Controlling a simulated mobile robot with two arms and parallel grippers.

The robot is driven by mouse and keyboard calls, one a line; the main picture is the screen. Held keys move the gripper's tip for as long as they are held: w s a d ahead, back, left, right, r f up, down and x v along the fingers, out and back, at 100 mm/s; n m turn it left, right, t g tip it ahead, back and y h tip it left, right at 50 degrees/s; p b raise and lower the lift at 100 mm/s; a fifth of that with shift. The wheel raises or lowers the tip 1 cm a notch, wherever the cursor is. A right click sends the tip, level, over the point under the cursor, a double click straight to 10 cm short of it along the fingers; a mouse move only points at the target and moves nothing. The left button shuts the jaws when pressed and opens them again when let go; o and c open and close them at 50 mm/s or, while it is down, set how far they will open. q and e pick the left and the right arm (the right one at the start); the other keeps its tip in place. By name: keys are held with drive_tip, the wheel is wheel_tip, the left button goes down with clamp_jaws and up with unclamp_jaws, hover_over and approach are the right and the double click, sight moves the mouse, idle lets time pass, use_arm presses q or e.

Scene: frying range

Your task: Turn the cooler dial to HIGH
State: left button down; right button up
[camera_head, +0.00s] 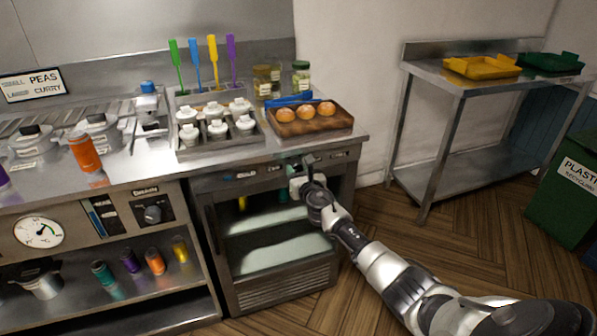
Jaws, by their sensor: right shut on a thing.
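The cooler (206,222) is the glass-fronted unit under the counter, with a control strip along its top edge. My right arm comes in from the lower right. My right gripper (303,170) is at that strip, right of its middle, and is shut on the cooler dial. The gripper covers the dial, so its pointer and setting cannot be read. My left gripper is not in view.
Above the cooler stand a tray of white-lidded pots (217,128) and a brown tray of buns (318,130). A steel table (448,170) stands right; the floor between is clear.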

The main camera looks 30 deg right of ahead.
drive_tip(key=m+b, duration=0.1)
drive_tip(key=m, duration=0.2)
drive_tip(key=shift+f+m, duration=0.1)
drive_tip(key=shift+m, duration=0.3)
drive_tip(key=m, duration=0.3)
drive_tip(key=shift+d+m+b, duration=0.1)
drive_tip(key=shift+m+b, duration=0.25)
drive_tip(key=shift+m, duration=0.05)
drive_tip(key=m, duration=0.3)
drive_tip(key=shift+f, duration=0.1)
drive_tip(key=m, duration=0.4)
drive_tip(key=shift+b, duration=0.4)
drive_tip(key=shift+f+m+p, duration=0.15)
drive_tip(key=shift+m+p, duration=0.2)
drive_tip(key=shift+m, duration=2.9)
drive_tip(key=shift+f+m+p, duration=0.15)
drive_tip(key=shift+m+p, duration=0.15)
drive_tip(key=shift+m, duration=3.25)
